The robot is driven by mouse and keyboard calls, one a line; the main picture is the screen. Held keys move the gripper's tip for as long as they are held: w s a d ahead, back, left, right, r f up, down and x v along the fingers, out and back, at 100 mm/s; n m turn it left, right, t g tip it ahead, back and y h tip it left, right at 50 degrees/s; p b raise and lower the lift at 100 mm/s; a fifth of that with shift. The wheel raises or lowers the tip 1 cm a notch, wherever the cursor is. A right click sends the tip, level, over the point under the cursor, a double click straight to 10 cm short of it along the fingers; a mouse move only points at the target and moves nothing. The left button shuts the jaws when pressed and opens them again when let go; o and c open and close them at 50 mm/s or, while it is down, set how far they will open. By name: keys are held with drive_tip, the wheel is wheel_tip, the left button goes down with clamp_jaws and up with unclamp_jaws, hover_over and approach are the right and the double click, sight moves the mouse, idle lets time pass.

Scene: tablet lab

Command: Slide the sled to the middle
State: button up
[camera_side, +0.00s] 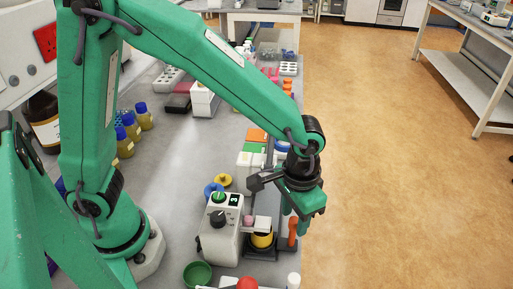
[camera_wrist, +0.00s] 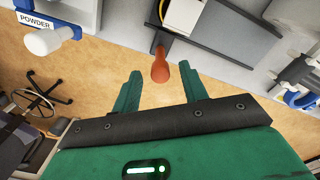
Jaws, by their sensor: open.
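An orange handle (camera_side: 292,231) stands upright at the right end of a dark base beside the white machine (camera_side: 220,235). The handle appears to belong to the sled, which carries a yellow ring (camera_side: 262,240) under the machine's front arm. The sled's exact place along its track is hard to tell. In the wrist view the orange handle (camera_wrist: 160,68) shows between my open fingers, with a sliver of the yellow ring (camera_wrist: 162,10) beyond it. My gripper (camera_side: 295,217) is open, just above and around the handle's top in the side view; contact cannot be told.
A green bowl (camera_side: 197,273) and a red knob (camera_side: 247,284) sit in front of the machine. A blue ring (camera_side: 213,189) and a yellow piece (camera_side: 222,180) lie behind it. A holder labelled POWDER (camera_wrist: 38,20) is near in the wrist view. The bench drops to open floor at right.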

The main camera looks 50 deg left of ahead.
drive_tip(key=shift+f, duration=0.5)
clamp_jaws()
drive_tip(key=shift+w+a, duration=0.1)
drive_tip(key=w+a, duration=0.5)
drive_tip(key=w, duration=0.1)
drive_tip(key=shift+a, duration=0.4)
unclamp_jaws()
drive_tip(key=shift+s, duration=0.1)
